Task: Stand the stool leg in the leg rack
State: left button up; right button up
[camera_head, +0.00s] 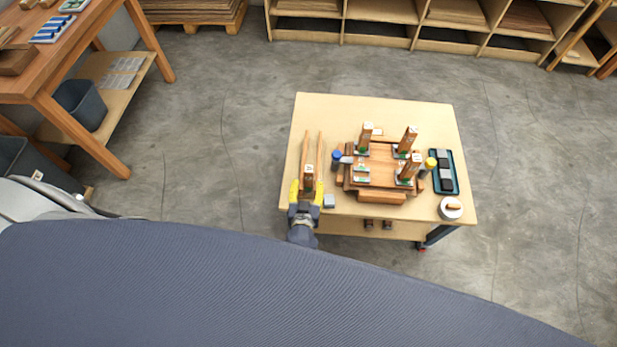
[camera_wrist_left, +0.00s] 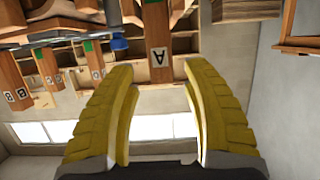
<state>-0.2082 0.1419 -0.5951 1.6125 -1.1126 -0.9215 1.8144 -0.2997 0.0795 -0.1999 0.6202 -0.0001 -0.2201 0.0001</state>
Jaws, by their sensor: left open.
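My left gripper (camera_head: 307,184) has yellow fingers spread open at the table's left side. A wooden stool leg (camera_head: 308,172) with a light lettered end stands between the fingers. Three other lettered legs stand upright at the wooden frame: one at the back left (camera_head: 365,138), one at the back right (camera_head: 407,140), one at the front right (camera_head: 409,168). My right gripper is out of view.
Two long wooden strips (camera_head: 320,150) lie behind the gripper on the pale table (camera_head: 340,108). A blue-capped jar (camera_head: 337,160), a yellow-capped jar (camera_head: 429,165), a dark tray (camera_head: 446,188) and a round tin (camera_head: 451,212) surround the frame. The table's back strip is clear.

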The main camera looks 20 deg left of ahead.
pick_arm(q)
jog(key=v, duration=0.6)
jog(key=s+a+f+m+g+h, duration=0.15)
jog(key=s+f, duration=0.25)
jog(key=f, duration=0.5)
jog(key=s+a+f+m+g, duration=0.2)
jog(key=s+f+g, duration=0.15)
jog(key=f, duration=0.45)
jog(key=s+a+f+m+g, duration=0.15)
jog(key=s+f, duration=0.25)
jog(key=f, duration=0.5)
jog(key=s+a+f+g, duration=0.2)
jog(key=s+f, duration=0.2)
jog(key=s, duration=0.4)
jog(key=s+a+f+g+h, duration=0.1)
jog(key=s+a+f+g, duration=0.1)
jog(key=s+f, duration=0.3)
jog(key=s+a+f+m+g, duration=0.1)
jog(key=s+a+f, duration=0.3)
jog(key=s, duration=0.7)
jog(key=shift+s+f+g, duration=0.35)
jog(key=shift+f+g, duration=0.3)
jog(key=shift+f, duration=0.1)
